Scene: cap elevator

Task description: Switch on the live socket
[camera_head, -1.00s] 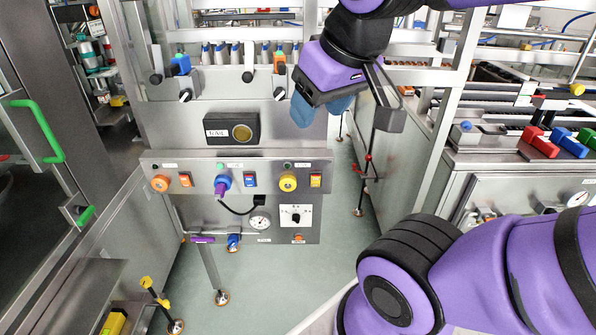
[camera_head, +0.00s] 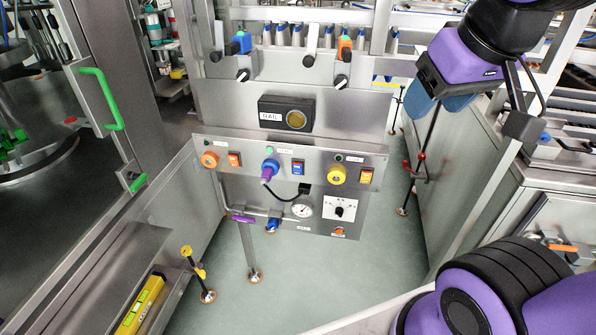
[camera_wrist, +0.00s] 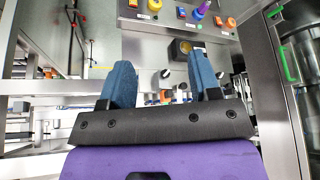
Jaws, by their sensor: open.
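A steel panel (camera_head: 228,145) carries three round sockets, each with a rocker switch to its right. The orange socket (camera_head: 210,159) has an orange switch (camera_head: 234,160). The blue socket (camera_head: 270,166) holds a purple plug with a black cable, and has a blue switch (camera_head: 298,167). The yellow socket (camera_head: 336,174) has a yellow-orange switch (camera_head: 365,177). The small lamp (camera_head: 269,150) above the blue socket looks brighter green than the other two. My gripper (camera_head: 455,103) hangs right of and above the panel, touching nothing. In the wrist view its blue fingers (camera_wrist: 162,85) are apart and empty.
A box with a round lens-like face (camera_head: 286,114) and black-handled levers (camera_head: 310,56) sit above the panel. A gauge (camera_head: 302,208) and dial (camera_head: 339,209) are below. A green-handled door (camera_head: 104,100) stands left, a cabinet (camera_head: 470,170) right.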

